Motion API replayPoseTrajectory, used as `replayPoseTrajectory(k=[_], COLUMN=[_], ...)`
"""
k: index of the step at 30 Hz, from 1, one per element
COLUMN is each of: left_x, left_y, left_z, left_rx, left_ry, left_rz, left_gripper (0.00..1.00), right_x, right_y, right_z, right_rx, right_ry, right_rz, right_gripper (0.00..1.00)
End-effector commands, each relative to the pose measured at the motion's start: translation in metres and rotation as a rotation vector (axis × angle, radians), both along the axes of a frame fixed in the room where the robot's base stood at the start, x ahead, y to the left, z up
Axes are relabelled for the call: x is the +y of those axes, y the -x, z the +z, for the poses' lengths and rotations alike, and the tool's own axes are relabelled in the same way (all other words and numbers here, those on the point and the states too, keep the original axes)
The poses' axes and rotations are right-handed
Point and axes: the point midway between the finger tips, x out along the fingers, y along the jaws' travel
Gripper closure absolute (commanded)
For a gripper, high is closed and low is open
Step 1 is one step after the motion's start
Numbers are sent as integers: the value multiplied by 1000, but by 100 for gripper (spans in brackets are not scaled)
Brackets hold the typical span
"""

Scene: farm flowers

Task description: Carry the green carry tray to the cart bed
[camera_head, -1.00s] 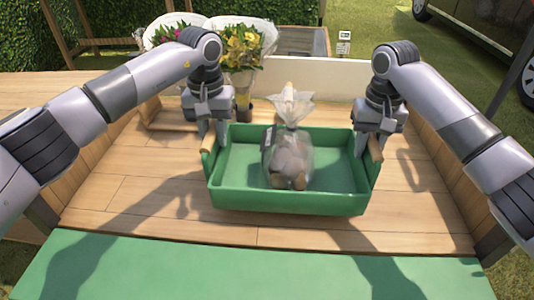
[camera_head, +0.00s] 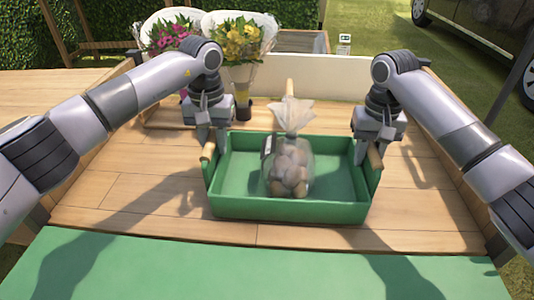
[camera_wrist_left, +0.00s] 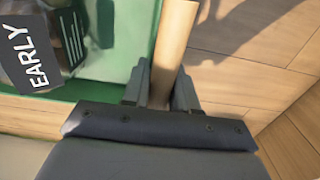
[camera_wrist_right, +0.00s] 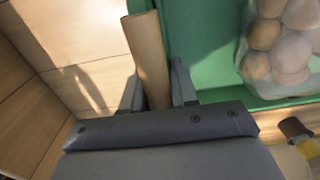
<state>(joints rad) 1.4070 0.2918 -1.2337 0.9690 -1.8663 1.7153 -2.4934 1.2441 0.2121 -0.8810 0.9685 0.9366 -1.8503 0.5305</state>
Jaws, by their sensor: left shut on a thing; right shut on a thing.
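The green carry tray (camera_head: 290,210) is over the wooden cart bed (camera_head: 130,195) in the head view; I cannot tell whether its bottom touches the boards. A clear bag of round brown items (camera_head: 288,170) stands in it. My left gripper (camera_head: 212,150) is shut on the tray's left wooden handle (camera_wrist_left: 175,45). My right gripper (camera_head: 370,152) is shut on the right wooden handle (camera_wrist_right: 148,55). In the left wrist view a dark label reading "EARLY" (camera_wrist_left: 35,55) shows on the bag.
Two wrapped bouquets, one pink (camera_head: 172,38) and one yellow (camera_head: 240,45), stand in a wooden rack at the back left. A white board (camera_head: 345,80) edges the back. A green surface (camera_head: 200,270) lies in front. Bare boards lie on both sides of the tray.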

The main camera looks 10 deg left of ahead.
Motion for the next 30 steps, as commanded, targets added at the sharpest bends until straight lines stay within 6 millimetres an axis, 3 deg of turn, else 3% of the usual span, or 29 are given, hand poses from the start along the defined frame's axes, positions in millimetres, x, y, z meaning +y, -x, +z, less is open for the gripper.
replayPoseTrajectory(k=[4, 5, 6, 7, 15, 19, 30], left_x=[2, 2, 2, 2, 1, 1, 1], left_y=[-1, -1, -1, -1, 0, -1, -1], left_z=[-6, -4, -4, -4, -4, 5, 79], left_rx=[-5, -3, -3, -2, -1, -4, -5], left_ry=[-1, -3, -2, -2, -1, 0, -1], left_rz=[4, 4, 4, 4, 1, 1, 3], left_gripper=[100, 63, 50, 47, 47, 47, 47], right_x=[-4, -4, -4, -4, -1, -1, 0], right_y=[0, 0, 1, 0, 0, 0, 0], right_z=[-10, -8, -8, -8, -6, -6, -6], right_rx=[3, 6, 6, 5, 1, 1, 0], right_ry=[12, 13, 12, 11, 5, 3, 2], right_rz=[-6, -7, -6, -6, -2, -1, -1], right_gripper=[100, 62, 49, 46, 46, 46, 46])
